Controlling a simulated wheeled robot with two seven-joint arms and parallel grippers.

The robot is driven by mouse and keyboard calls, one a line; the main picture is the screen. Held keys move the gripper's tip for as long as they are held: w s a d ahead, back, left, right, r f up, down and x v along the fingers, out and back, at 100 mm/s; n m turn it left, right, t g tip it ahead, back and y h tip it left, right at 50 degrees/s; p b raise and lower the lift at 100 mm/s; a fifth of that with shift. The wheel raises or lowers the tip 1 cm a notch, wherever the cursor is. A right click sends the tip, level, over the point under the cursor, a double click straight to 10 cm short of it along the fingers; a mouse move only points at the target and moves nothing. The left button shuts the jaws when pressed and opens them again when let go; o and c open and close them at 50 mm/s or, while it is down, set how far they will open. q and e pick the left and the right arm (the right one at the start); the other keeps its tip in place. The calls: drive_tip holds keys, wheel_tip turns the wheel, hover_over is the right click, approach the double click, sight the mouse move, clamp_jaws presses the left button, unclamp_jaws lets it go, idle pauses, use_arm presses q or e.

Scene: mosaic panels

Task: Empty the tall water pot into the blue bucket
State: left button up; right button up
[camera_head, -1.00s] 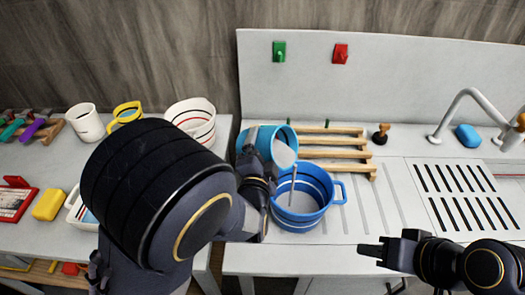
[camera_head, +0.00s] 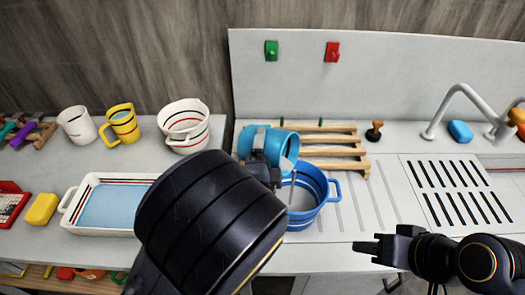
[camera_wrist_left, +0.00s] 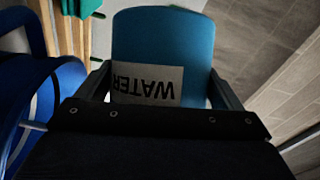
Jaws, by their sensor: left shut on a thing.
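The teal water pot (camera_head: 284,146) is tilted on its side above the left rim of the blue bucket (camera_head: 322,190), mouth turned to the right. My left gripper (camera_head: 262,150) is shut on it; in the left wrist view the pot (camera_wrist_left: 165,45) with its WATER label sits between the fingers. A thin pale streak shows between the pot and the bucket; I cannot tell if water is still flowing. The bucket stands upright with its handle to the right; its inside is partly hidden by my left arm. My right gripper (camera_head: 366,248) is over the counter's front edge, apart from both; its opening is unclear.
A wooden rack (camera_head: 335,140) lies behind the bucket. A white basin of water (camera_head: 98,226), a yellow cup (camera_head: 124,124) and white jugs stand on the left counter. A tap (camera_head: 455,100) and drain grating (camera_head: 462,190) are at right.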

use_arm(q)
drive_tip(key=shift+s+d+r+m+t, duration=0.1)
drive_tip(key=shift+d+r+m+t, duration=0.15)
drive_tip(key=shift+m, duration=0.2)
drive_tip(key=shift+s+d+r+m+t, duration=0.15)
drive_tip(key=shift+r+m, duration=0.15)
drive_tip(key=shift+m, duration=0.15)
drive_tip(key=shift+f, duration=0.25)
drive_tip(key=shift+d+m+h, duration=0.15)
drive_tip(key=shift+m+h, duration=0.15)
drive_tip(key=shift+m, duration=0.2)
